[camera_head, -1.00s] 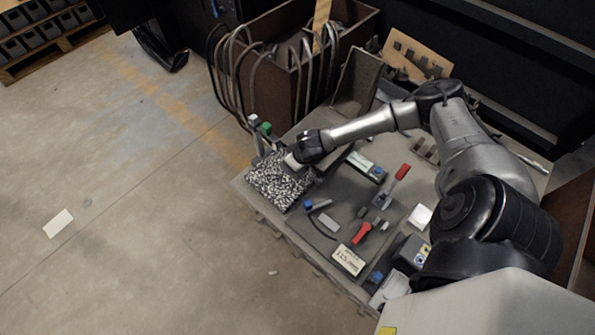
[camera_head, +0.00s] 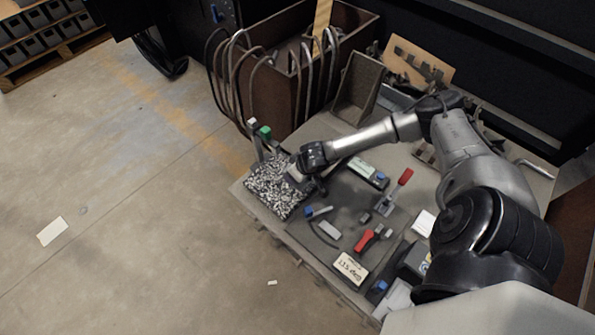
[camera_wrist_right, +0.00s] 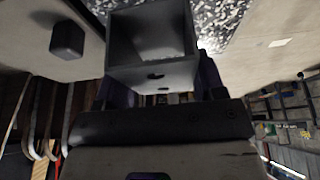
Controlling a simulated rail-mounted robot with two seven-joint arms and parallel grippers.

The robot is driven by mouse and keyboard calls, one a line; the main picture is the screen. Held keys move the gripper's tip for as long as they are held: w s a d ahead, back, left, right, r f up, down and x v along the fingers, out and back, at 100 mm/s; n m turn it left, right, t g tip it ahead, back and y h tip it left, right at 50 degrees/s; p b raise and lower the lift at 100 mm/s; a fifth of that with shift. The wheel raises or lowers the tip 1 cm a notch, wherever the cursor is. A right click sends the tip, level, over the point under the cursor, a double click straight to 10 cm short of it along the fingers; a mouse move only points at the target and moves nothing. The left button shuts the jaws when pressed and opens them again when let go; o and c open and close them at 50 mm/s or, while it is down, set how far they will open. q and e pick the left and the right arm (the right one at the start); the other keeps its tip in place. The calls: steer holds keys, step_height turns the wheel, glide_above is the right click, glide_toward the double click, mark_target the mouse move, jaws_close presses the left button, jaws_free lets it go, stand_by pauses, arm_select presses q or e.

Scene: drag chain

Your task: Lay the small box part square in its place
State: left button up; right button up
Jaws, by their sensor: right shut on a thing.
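My right gripper (camera_head: 298,174) is over the right edge of a black-and-white speckled bed (camera_head: 272,194) at the left end of the table. In the right wrist view, my right gripper (camera_wrist_right: 160,84) is shut on the small box part (camera_wrist_right: 153,76), a dark, square, hollow piece with an open face and a small hole in its lower wall. The speckled bed (camera_wrist_right: 222,14) shows behind it. The head view is too small to tell whether the box touches the bed. My left gripper is not in view.
Green-topped and white-topped posts (camera_head: 265,133) stand behind the bed. A rusty bin (camera_head: 288,75) with hanging hoses stands behind. The floor at left is mostly clear.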

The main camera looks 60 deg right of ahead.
step_height(320, 180, down, 4)
steer(key=shift+r+b, duration=0.1)
steer(key=shift+b, duration=1.15)
steer(key=shift+w+d+b, duration=0.25)
steer(key=shift+w+b, duration=0.2)
steer(key=shift+w, duration=0.6)
steer(key=shift+w+d+b, duration=0.25)
steer(key=shift+w+b, duration=0.15)
steer(key=shift+w, duration=0.6)
steer(key=shift+w+d, duration=0.15)
steer(key=shift+w, duration=0.45)
steer(key=shift+r, duration=0.1)
steer(key=shift+f+b, duration=0.2)
steer(key=shift+b, duration=0.15)
steer(key=shift+f+b, duration=0.45)
steer(key=shift+f, duration=0.1)
